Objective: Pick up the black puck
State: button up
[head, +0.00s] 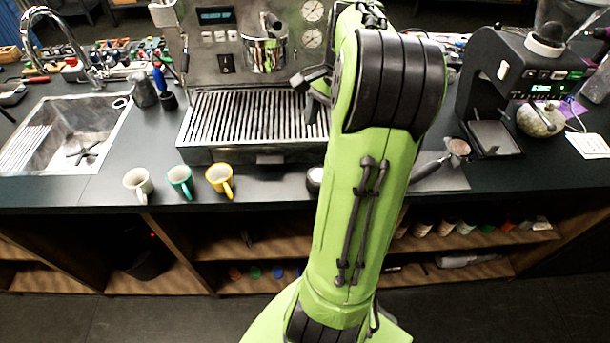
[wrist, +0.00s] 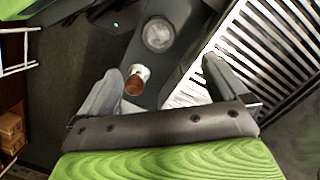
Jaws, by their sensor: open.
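A round, low disc (wrist: 158,33) with a dark rim and a greyer face sits on the dark counter at the top of the wrist view. It looks like the black puck, though I cannot be sure. A small round piece (head: 315,178) shows at the counter's front edge in the head view, partly behind my arm; I cannot tell whether it is the same thing. My gripper (wrist: 164,71) is open in the wrist view, its fingers apart. The disc is beyond the fingertips and not between them. In the head view my arm hides most of the gripper.
A small silver-and-brown piece (wrist: 135,79) stands close to the left finger. The slatted drip tray (head: 245,118) lies beside the right finger. White, teal (head: 181,180) and yellow cups stand at the counter's front. A grinder (head: 520,85) stands at the right.

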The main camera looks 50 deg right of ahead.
aim_at(320, 175)
jog(key=f+b, duration=0.1)
jog(key=f, duration=0.4)
jog(key=a+f+b, duration=0.1)
jog(key=f+b, duration=0.1)
jog(key=f, duration=0.2)
jog(key=a+f+b, duration=0.1)
jog(key=f, duration=0.4)
jog(key=shift+f+b, duration=0.3)
jog(key=shift+b, duration=0.05)
jog(key=shift+r, duration=0.1)
jog(key=shift+a, duration=0.1)
jog(key=shift+c, duration=0.5)
jog(key=c, duration=1.4)
